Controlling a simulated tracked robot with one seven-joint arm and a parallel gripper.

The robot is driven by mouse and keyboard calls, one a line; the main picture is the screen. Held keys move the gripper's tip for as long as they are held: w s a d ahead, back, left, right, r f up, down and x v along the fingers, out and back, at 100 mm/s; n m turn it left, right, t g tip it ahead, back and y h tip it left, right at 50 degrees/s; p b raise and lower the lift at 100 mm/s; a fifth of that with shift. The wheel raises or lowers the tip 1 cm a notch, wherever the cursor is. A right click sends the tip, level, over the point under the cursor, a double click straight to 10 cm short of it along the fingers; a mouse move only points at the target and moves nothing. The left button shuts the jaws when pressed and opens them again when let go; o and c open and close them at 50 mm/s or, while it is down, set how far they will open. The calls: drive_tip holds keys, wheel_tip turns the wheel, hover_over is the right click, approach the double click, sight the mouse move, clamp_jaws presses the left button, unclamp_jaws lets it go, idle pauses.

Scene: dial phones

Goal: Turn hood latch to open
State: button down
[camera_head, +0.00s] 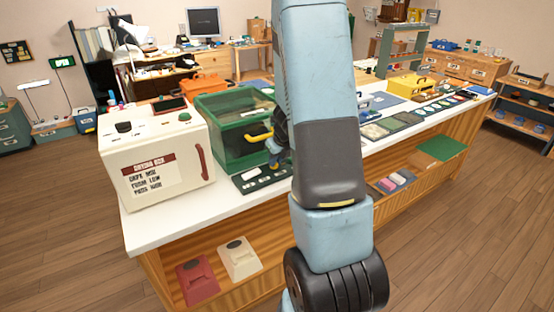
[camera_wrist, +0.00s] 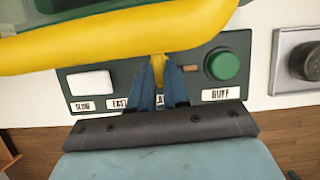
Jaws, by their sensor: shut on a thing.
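The green box with a clear hood (camera_head: 225,125) stands on the white counter, with a yellow handle (camera_head: 258,135) on its front. In the wrist view the yellow handle (camera_wrist: 110,38) spans the top, close to the camera. My gripper (camera_wrist: 158,80) has its blue fingers shut on a small yellow latch (camera_wrist: 158,66) in front of the dark green control panel (camera_wrist: 200,75). In the head view my gripper (camera_head: 278,158) is at the hood's front right, partly hidden by my arm. The latch's lower part is hidden between the fingers.
The panel has a white switch (camera_wrist: 90,83), a round green button (camera_wrist: 222,63) and labels, one reading "BUFF". A grey plate with a dark knob (camera_wrist: 306,60) is to the right. A cream drying box (camera_head: 155,160) stands left of the hood. Free counter (camera_head: 160,225) lies in front.

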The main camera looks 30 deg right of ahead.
drive_tip(key=n, duration=0.1)
drive_tip(key=n+y, duration=0.1)
drive_tip(key=n, duration=0.3)
drive_tip(key=shift+d+g+y, duration=0.35)
drive_tip(key=shift+g+y, duration=0.05)
drive_tip(key=shift+w+d+n+g+y, duration=0.1)
drive_tip(key=shift+n+g+y, duration=0.25)
drive_tip(key=shift+n, duration=0.85)
drive_tip(key=shift+w+n+g+y, duration=0.1)
drive_tip(key=shift+n+g+y, duration=0.2)
drive_tip(key=shift+n, duration=0.9)
drive_tip(key=c, duration=1.1)
unclamp_jaws()
drive_tip(key=shift+r, duration=0.15)
drive_tip(key=v, duration=1.3)
drive_tip(key=shift+d, duration=0.2)
